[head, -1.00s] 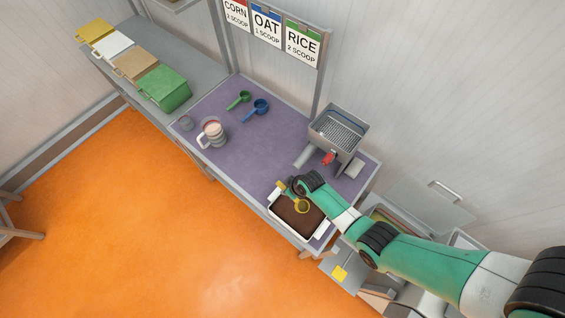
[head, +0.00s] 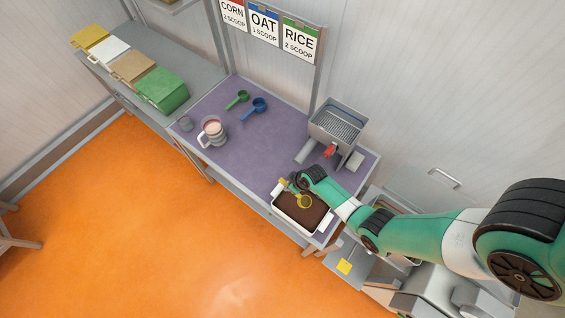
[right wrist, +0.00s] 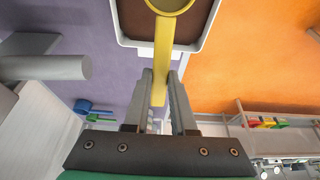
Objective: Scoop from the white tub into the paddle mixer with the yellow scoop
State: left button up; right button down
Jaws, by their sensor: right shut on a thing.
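The white tub (head: 279,207) stands at the front right corner of the purple-topped table and holds dark brown material. My right gripper (head: 287,184) is shut on the handle of the yellow scoop (head: 303,201). The scoop's bowl is over the tub; I cannot tell whether it touches the material. In the right wrist view the fingers (right wrist: 160,85) close on the yellow handle (right wrist: 162,55), with the bowl above the tub's edge. The paddle mixer (head: 338,127), a grey metal box with a grille and a red part, stands behind the tub. My left gripper is not in view.
A green scoop (head: 238,99) and a blue scoop (head: 256,109) lie on the table. Lidded bins (head: 162,90) line a side bench. Signs (head: 264,28) hang above.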

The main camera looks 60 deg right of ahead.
notch_tip(320, 180, down, 10)
jog(key=s+b, duration=0.2)
jog(key=b, duration=0.6)
jog(key=shift+a, duration=0.1)
dwell(1.0)
